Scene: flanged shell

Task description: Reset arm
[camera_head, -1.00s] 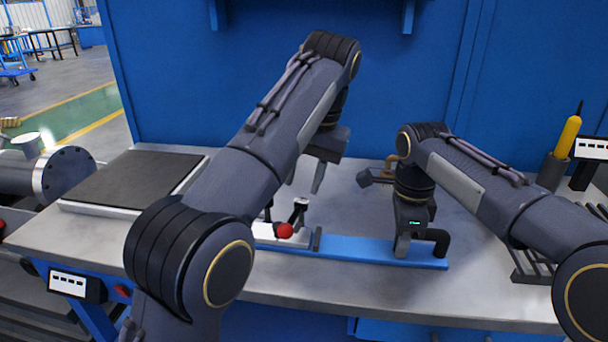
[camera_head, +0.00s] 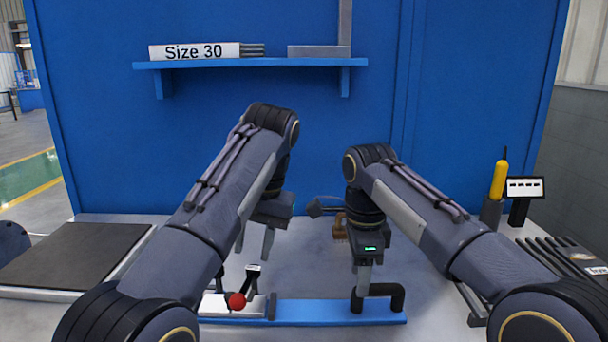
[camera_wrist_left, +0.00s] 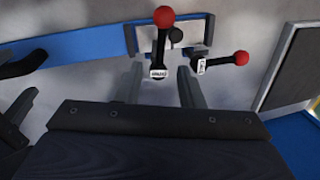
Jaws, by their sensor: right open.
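My left gripper (camera_head: 268,243) hangs above the bench, behind the left part of the blue rail fixture (camera_head: 320,312). In the left wrist view its two fingers (camera_wrist_left: 163,84) stand apart with nothing held between them. Two black clamp levers with red knobs show there, the middle one (camera_wrist_left: 164,17) and the right one (camera_wrist_left: 241,58). In the head view one red knob (camera_head: 236,300) shows at the fixture's white block (camera_head: 214,304). My right gripper (camera_head: 364,276) is near the black handle (camera_head: 398,298) at the rail's right end. Its finger gap is hard to see.
A dark flat plate (camera_head: 75,255) lies at the left. A yellow-handled tool (camera_head: 498,180) stands in a holder beside a small display (camera_head: 525,187) at the right. A blue shelf (camera_head: 250,63) is on the back panel. Bare bench lies behind the rail.

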